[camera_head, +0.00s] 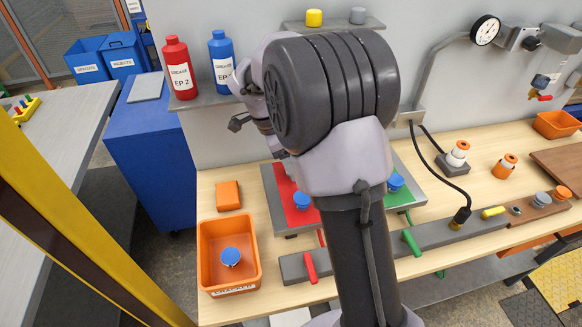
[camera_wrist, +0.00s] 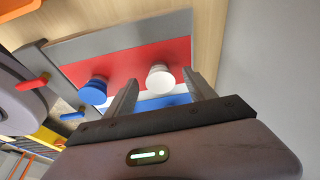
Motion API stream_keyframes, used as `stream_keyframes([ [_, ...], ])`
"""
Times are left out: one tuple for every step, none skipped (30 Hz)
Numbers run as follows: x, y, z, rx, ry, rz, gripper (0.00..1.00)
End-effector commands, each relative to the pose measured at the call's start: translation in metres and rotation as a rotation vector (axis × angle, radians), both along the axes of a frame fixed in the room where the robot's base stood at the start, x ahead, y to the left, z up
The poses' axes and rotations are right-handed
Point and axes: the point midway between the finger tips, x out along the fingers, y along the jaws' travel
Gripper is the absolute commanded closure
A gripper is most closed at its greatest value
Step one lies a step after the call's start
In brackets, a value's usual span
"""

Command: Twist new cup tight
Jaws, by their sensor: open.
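A white suction cup (camera_wrist: 160,79) stands on the striped board (camera_wrist: 130,65) in the wrist view. My gripper (camera_wrist: 162,75) is open, with one finger to each side of the cup in that picture; I see no contact. A blue cup (camera_wrist: 93,91) stands on the red part, left of the fingers. In the head view, my arm hides the gripper, the white cup and the middle of the board. A blue cup (camera_head: 302,200) shows on the red panel (camera_head: 284,184) left of my arm, another blue cup (camera_head: 395,182) by the green panel right of it.
An orange bin (camera_head: 211,285) at the bench's front left holds a blue cup (camera_head: 231,257). Red (camera_head: 310,268) and green (camera_head: 411,241) handles stand along the front bar. Red (camera_head: 180,75) and blue (camera_head: 220,65) bottles stand on a shelf. A black hose (camera_head: 428,170) hangs to the right.

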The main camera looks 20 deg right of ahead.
Motion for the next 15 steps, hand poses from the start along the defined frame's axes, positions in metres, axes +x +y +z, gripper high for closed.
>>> stream_keyframes([
  [0.0, 0.0, 0.008, 0.0, -0.001, -0.001, 0.36],
  [0.0, 0.0, 0.013, 0.0, -0.001, -0.001, 0.36],
  [0.001, 0.0, 0.022, 0.0, -0.002, 0.0, 0.36],
  [0.001, 0.0, 0.029, -0.001, -0.003, 0.0, 0.36],
  [0.001, 0.0, 0.037, -0.001, -0.003, -0.001, 0.36],
  [-0.006, 0.001, 0.04, 0.0, -0.002, 0.0, 0.36],
  [-0.015, 0.003, 0.038, 0.0, -0.001, 0.0, 0.36],
  [-0.024, 0.005, 0.038, 0.0, 0.0, 0.0, 0.36],
  [-0.036, 0.007, 0.039, 0.0, -0.001, 0.0, 0.36],
  [-0.046, 0.009, 0.04, 0.0, 0.0, 0.0, 0.36],
  [-0.055, 0.01, 0.041, 0.0, -0.001, 0.0, 0.36],
  [-0.069, 0.013, 0.042, 0.0, -0.001, 0.001, 0.36],
  [-0.079, 0.015, 0.043, 0.001, -0.001, 0.0, 0.36],
  [-0.089, 0.017, 0.044, 0.0, -0.002, 0.002, 0.36],
  [-0.101, 0.019, 0.045, 0.0, -0.001, 0.001, 0.36],
])
